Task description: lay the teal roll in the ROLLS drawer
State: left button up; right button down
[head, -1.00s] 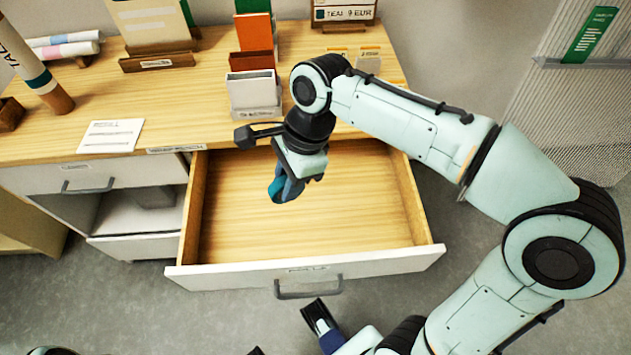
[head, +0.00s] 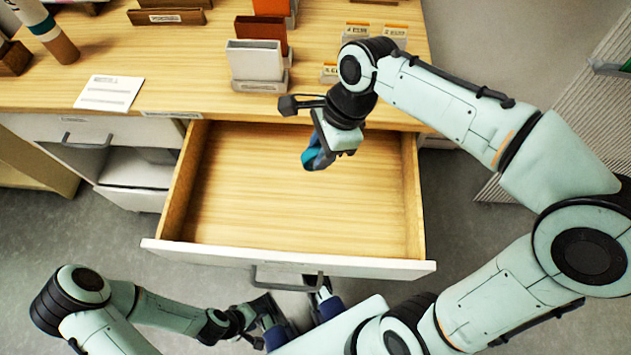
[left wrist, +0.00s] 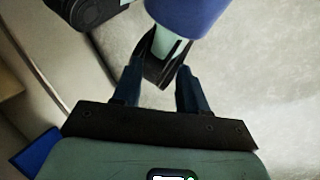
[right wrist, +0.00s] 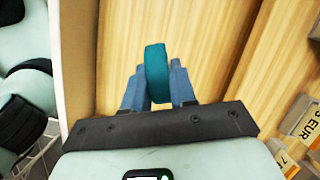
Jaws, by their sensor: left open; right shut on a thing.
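The teal roll (head: 309,158) is a small ring held upright in my right gripper (head: 318,160). In the right wrist view the roll (right wrist: 156,73) stands between the two blue fingers, which are shut on it. The gripper hangs over the back part of an open drawer (head: 290,205). The drawer has a bare, light wooden inside and a white front with a grey handle; its label is too small to read. The roll looks apart from the drawer floor. My left gripper (head: 265,315) is open and low, in front of the drawer; it also shows in the left wrist view (left wrist: 158,75).
The wooden tabletop (head: 190,90) behind the drawer bears a white holder (head: 255,62), a paper card (head: 108,93) and small price tags (head: 392,33). A closed drawer (head: 60,130) sits left, above an open compartment. The open drawer's floor is clear.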

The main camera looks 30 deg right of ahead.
pick_arm(q)
jog(key=w+a+f+t+b, duration=0.1)
jog(key=w+f+b, duration=0.3)
jog(key=f, duration=0.1)
jog(key=shift+w+a+t+y, duration=0.3)
jog(key=shift+w+a, duration=0.05)
pick_arm(e)
jog(key=shift+f, duration=7.55)
jog(key=shift+f, duration=0.15)
jog(key=c, duration=0.9)
grip_release()
pick_arm(q)
jog(key=shift+w, duration=0.1)
jog(key=s+d+r+g+p, duration=0.1)
jog(key=s+r+p, duration=0.2)
jog(key=s+r, duration=0.1)
jog(key=shift+s+d+r+p, duration=0.15)
jog(key=shift+s+d+p, duration=0.15)
jog(key=shift+d+p, duration=0.1)
pick_arm(e)
jog(key=v, duration=1.2)
